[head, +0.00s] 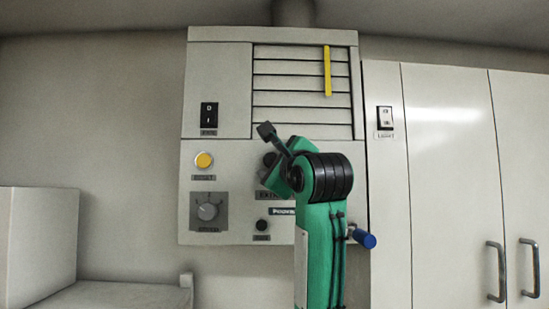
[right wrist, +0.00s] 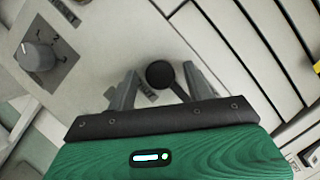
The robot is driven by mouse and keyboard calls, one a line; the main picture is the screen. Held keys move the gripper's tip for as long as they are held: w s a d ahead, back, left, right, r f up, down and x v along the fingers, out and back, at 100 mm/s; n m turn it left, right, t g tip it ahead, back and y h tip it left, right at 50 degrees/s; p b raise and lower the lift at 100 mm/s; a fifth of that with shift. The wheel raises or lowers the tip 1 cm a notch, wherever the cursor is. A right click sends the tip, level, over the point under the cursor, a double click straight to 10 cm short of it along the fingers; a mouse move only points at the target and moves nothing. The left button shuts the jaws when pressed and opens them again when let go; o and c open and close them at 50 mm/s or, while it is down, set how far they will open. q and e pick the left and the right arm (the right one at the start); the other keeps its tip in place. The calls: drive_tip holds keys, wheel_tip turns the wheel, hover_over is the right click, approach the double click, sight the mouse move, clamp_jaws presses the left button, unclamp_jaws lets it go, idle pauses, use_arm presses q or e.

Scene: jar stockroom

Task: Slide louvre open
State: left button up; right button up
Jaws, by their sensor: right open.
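The louvre (head: 290,117) is a set of pale horizontal slats with dark lines between them, at the upper right of the wall panel. A yellow upright bar (head: 327,72) lies across its slats near the right side. A bit of yellow also shows at the right edge of the right wrist view (right wrist: 317,67). My right gripper (right wrist: 160,84) is open in front of the panel, below the louvre. A round black knob (right wrist: 160,74) appears between its fingers; I cannot tell whether they touch it. My left gripper is out of view.
The panel also carries a black rocker switch (head: 209,115), a yellow button (head: 204,160), a grey dial (head: 208,211) and a blue-tipped handle (head: 364,239). A light switch (head: 385,117) and tall cabinet doors (head: 450,150) stand at right. A pale box (head: 40,245) is at left.

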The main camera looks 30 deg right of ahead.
clamp_jaws()
drive_tip(key=s+d+b, duration=0.4)
drive_tip(key=s+d, duration=0.1)
drive_tip(key=d, duration=0.3)
drive_tip(key=shift+s+d, duration=0.15)
drive_tip(key=shift+d, duration=0.15)
drive_tip(key=shift+c, duration=1.7)
unclamp_jaws()
drive_tip(key=o, duration=0.3)
drive_tip(key=shift+d, duration=0.1)
drive_tip(key=shift+o, duration=0.2)
drive_tip(key=shift+s+d, duration=0.15)
